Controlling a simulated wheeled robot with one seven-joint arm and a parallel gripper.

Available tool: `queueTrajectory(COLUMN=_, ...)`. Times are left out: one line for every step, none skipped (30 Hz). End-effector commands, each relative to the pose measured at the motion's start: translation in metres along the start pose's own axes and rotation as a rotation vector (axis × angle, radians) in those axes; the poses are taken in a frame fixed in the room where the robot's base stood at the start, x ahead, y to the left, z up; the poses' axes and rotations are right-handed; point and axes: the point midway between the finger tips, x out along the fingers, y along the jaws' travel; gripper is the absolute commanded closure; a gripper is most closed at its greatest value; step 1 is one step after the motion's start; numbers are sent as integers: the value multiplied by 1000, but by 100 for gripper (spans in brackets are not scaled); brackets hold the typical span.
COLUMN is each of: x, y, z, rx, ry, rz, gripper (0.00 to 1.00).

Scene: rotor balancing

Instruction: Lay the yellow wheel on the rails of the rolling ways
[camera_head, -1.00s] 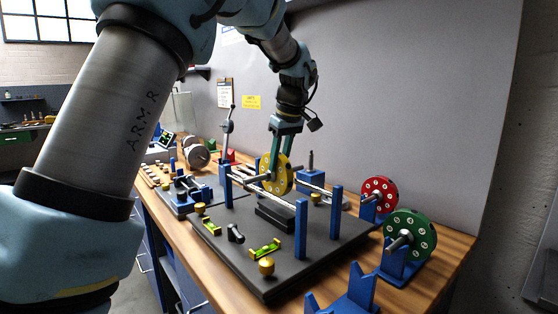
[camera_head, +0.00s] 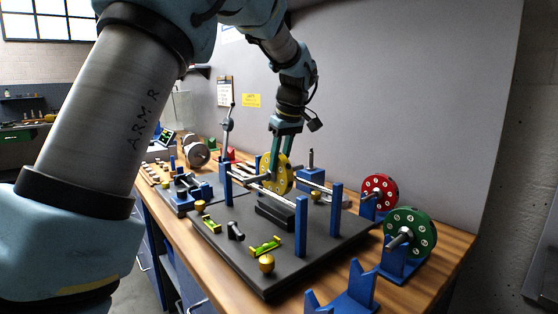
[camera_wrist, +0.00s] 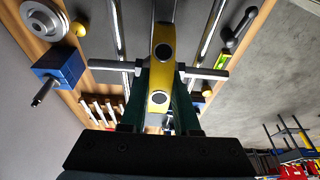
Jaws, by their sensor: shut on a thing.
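The yellow wheel (camera_head: 279,174) stands upright between the two rails of the rolling ways. My gripper (camera_head: 284,150) comes from above and is shut on the wheel. In the wrist view the yellow wheel (camera_wrist: 161,75) sits edge-on between the fingers (camera_wrist: 165,100), its grey axle (camera_wrist: 205,73) sticking out both sides across the rails. The rails (camera_head: 268,192) run between blue posts (camera_head: 301,227) on a dark base plate (camera_head: 270,286); they also show in the wrist view (camera_wrist: 210,42). The axle ends appear at or just above the rails; I cannot tell whether they touch.
A red wheel (camera_head: 380,191) and a green wheel (camera_head: 411,232) stand on blue stands at right. An empty blue stand (camera_head: 345,300) is at the front. A green-yellow level (camera_head: 265,246) and brass knob (camera_head: 266,264) sit on the plate's front.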

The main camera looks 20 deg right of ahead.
Motion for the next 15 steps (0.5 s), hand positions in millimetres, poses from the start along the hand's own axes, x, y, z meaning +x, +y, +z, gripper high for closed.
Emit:
queueTrajectory(x=-1, y=0, z=-1, rx=-1, ry=3, rz=3, gripper=100)
queueTrajectory(x=-1, y=0, z=-1, rx=-1, ry=3, rz=3, gripper=100)
queueTrajectory(x=0, y=0, z=-1, rx=-1, ry=3, rz=3, gripper=100)
queueTrajectory(x=0, y=0, z=0, rx=-1, ry=3, rz=3, gripper=100)
queueTrajectory(x=0, y=0, z=0, rx=-1, ry=3, rz=3, gripper=100)
queueTrajectory(x=1, y=0, z=0, rx=-1, ry=3, rz=3, gripper=100)
queueTrajectory(x=1, y=0, z=0, rx=-1, ry=3, rz=3, gripper=100)
queueTrajectory(x=2, y=0, z=0, rx=-1, ry=3, rz=4, gripper=100)
queueTrajectory(x=2, y=0, z=0, rx=-1, ry=3, rz=4, gripper=100)
queueTrajectory(x=2, y=0, z=0, rx=-1, ry=3, rz=4, gripper=100)
queueTrajectory(x=3, y=0, z=0, rx=-1, ry=3, rz=4, gripper=100)
queueTrajectory(x=3, y=0, z=0, rx=-1, ry=3, rz=4, gripper=100)
queueTrajectory(x=4, y=0, z=0, rx=-1, ry=3, rz=4, gripper=100)
queueTrajectory(x=4, y=0, z=1, rx=-1, ry=3, rz=4, gripper=100)
queueTrajectory(x=4, y=0, z=1, rx=-1, ry=3, rz=4, gripper=100)
